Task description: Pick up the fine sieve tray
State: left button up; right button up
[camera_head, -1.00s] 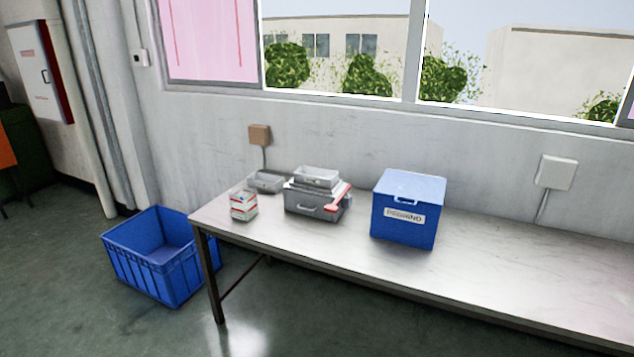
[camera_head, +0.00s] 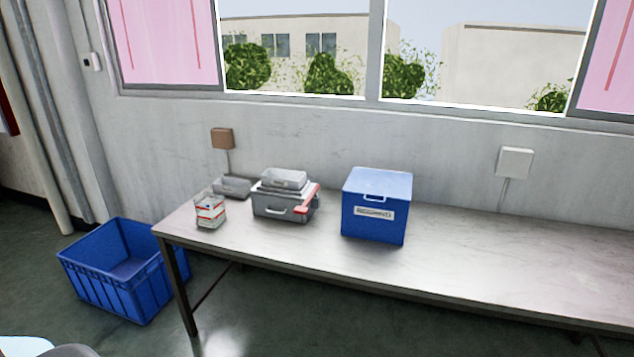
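A stack of grey trays stands on the table towards its left end. A small light grey tray (camera_head: 284,178) lies on top, above a larger grey box (camera_head: 283,205) with a handle on its front. Another small grey tray (camera_head: 231,187) sits to the left, close to the wall. I cannot tell from here which of these is the fine sieve tray, as any mesh is too small to see. Neither gripper is in view. A white and grey part, probably of my own arm, shows at the bottom left corner.
A red-handled object (camera_head: 307,196) lies at the stack's right side. A red and white carton (camera_head: 210,210) stands left of it. A blue lidded box (camera_head: 375,205) stands to the right. The table (camera_head: 480,252) is clear further right. A blue crate (camera_head: 125,270) is on the floor.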

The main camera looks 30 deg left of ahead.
aim_at(284, 180)
jog(key=j+z, duration=0.45)
jog(key=j, duration=0.45)
jog(key=j+z, duration=0.1)
jog(key=j, duration=0.35)
jog(key=k+j+z, duration=0.1)
jog(key=j, duration=0.35)
jog(key=k+j, duration=0.1)
jog(key=j, duration=0.8)
jog(key=k+j, duration=0.15)
jog(key=j, duration=0.35)
jog(key=k+j, duration=0.1)
jog(key=j, duration=0.35)
jog(key=j+z, duration=0.1)
jog(key=j, duration=0.35)
jog(key=k+j, duration=0.15)
jog(key=j, duration=0.3)
jog(key=k+j, duration=0.1)
jog(key=j, duration=0.35)
